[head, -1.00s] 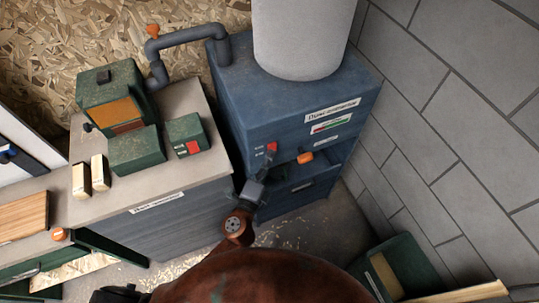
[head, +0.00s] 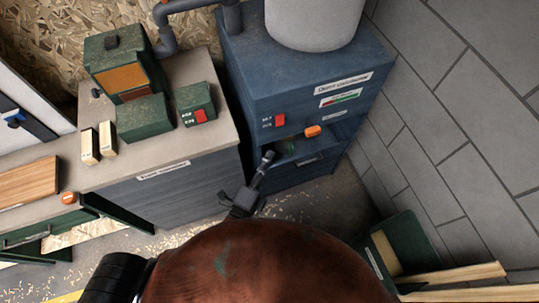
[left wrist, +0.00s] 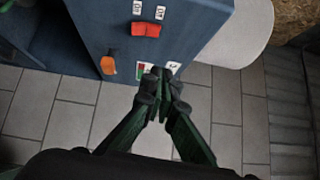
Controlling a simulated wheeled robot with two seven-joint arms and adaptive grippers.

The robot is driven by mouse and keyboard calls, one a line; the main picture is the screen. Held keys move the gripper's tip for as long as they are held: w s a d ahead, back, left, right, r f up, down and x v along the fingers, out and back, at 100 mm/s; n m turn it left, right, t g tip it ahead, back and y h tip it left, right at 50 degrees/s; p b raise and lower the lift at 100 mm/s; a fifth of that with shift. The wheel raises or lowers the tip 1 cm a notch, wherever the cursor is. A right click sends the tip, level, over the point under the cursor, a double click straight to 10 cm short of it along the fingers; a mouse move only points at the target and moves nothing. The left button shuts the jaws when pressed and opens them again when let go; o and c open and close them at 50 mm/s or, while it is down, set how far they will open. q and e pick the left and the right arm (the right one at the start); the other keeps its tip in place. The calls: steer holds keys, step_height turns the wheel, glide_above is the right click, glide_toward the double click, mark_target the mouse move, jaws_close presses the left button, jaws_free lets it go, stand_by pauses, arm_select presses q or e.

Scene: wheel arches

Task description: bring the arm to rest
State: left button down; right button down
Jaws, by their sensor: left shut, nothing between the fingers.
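My left gripper (head: 267,156) is shut and empty, in front of the blue dust collector cabinet (head: 290,88) and below its red switch (head: 279,120) in the head view. It also shows in the left wrist view (left wrist: 161,72), its dark fingertips together over the cabinet's lower edge there. The red switch (left wrist: 146,29) and orange knob (left wrist: 108,65) are apart from the fingers. My right gripper is not in view.
A workbench (head: 215,135) with green machine boxes (head: 195,103) and two pale blocks stands left of the cabinet. A green bin (head: 415,245) with planks is at lower right, near the grey block wall (head: 450,120). Bare floor shows between them.

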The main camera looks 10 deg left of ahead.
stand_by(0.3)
arm_select(q)
steer(key=w+a+f+n+g+y+p, duration=0.1)
steer(key=a+f+n+g, duration=0.15)
steer(key=f, duration=0.85)
steer(key=w+a+f+n+g+y, duration=0.1)
steer(key=a+f+g, duration=0.15)
steer(key=f, duration=0.95)
steer(key=s+a+f+n+g+y+p, duration=0.1)
steer(key=s+a+f+n+g, duration=0.3)
steer(key=f, duration=0.6)
steer(key=s+a+f+n+y, duration=0.1)
steer(key=s+a+f, duration=0.3)
steer(key=f, duration=0.7)
steer(key=s+a+f+n+g+p, duration=0.1)
steer(key=s+a+f+n+g, duration=0.4)
steer(key=s+f, duration=0.65)
steer(key=s+a+f+n+g+p, duration=0.1)
steer(key=s+a+f+n, duration=0.2)
steer(key=s+a+f, duration=0.85)
steer(key=s+d+n+g, duration=0.2)
steer(key=s+d+n, duration=0.1)
steer(key=s, duration=1.2)
steer(key=shift+s+d+r+g+y, duration=0.2)
steer(key=shift+r+g+y, duration=0.1)
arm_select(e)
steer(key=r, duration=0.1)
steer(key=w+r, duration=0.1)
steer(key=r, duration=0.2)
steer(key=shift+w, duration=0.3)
